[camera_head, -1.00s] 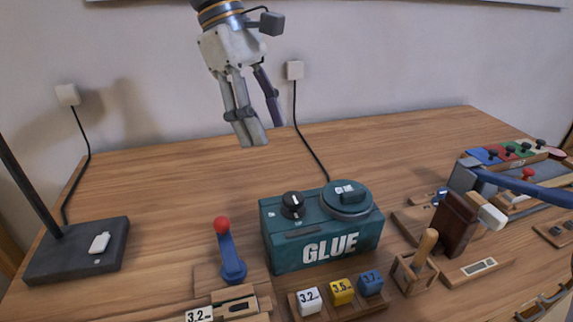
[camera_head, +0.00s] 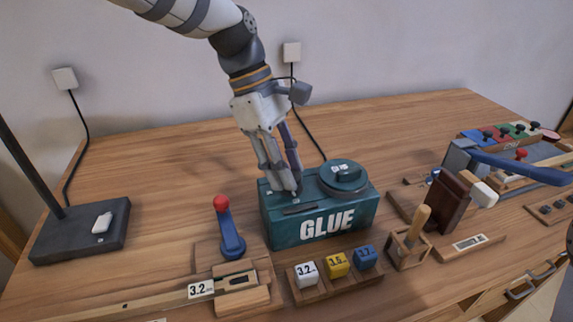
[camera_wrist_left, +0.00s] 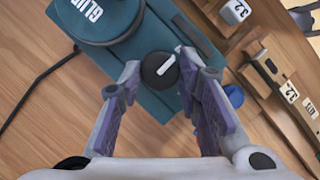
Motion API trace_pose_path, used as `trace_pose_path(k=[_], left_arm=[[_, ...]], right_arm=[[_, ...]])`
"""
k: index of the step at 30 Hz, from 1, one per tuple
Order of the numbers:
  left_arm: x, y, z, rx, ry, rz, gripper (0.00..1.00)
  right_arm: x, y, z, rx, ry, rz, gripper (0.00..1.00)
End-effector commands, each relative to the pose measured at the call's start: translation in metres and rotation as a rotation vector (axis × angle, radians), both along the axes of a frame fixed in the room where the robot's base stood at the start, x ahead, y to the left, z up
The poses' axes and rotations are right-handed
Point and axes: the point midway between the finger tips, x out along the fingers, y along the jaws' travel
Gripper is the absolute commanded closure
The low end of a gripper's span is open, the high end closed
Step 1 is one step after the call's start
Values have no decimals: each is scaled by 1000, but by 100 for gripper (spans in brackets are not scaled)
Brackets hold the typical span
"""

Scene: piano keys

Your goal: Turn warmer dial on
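The green glue warmer (camera_head: 320,224) stands on the wooden desk with a cord to the wall. Its black dial with a white mark (camera_wrist_left: 159,70) shows on the box's top in the left wrist view. In the head view my left gripper (camera_head: 286,190) hides the dial. My left gripper (camera_wrist_left: 157,75) is open, with its two fingers on either side of the dial, one left and one right of it. I cannot tell whether the fingers touch the dial. The round green glue lid (camera_head: 344,174) sits on the warmer's right side. My right gripper is not in view.
A red-knobbed blue lever (camera_head: 228,230) stands left of the warmer. Numbered cubes (camera_head: 337,264) sit in front of it. A wooden-handled tool in a stand (camera_head: 412,240) and a dark brown block (camera_head: 450,205) are to the right. The desk behind is clear.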

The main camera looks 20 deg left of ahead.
Motion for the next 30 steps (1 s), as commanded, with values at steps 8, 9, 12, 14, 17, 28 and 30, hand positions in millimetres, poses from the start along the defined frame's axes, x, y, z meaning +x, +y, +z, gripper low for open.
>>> trace_pose_path(k=[8, 9, 12, 14, 17, 28, 30], left_arm=[[0, 0, 0, 0, 2, -4, 97], [0, 0, 0, 0, 2, -9, 97], [0, 0, 0, 0, 2, -32, 97], [0, 0, -1, 1, 3, -56, 97], [1, 0, -1, 2, 2, -111, 97], [4, -1, -2, 2, 5, -440, 97], [5, -2, -2, 2, 4, -506, 97]], right_arm=[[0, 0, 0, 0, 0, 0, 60], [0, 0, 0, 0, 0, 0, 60], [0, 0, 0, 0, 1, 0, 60], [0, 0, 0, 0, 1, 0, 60], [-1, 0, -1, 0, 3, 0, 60], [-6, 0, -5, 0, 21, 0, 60], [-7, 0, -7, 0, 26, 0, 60]])
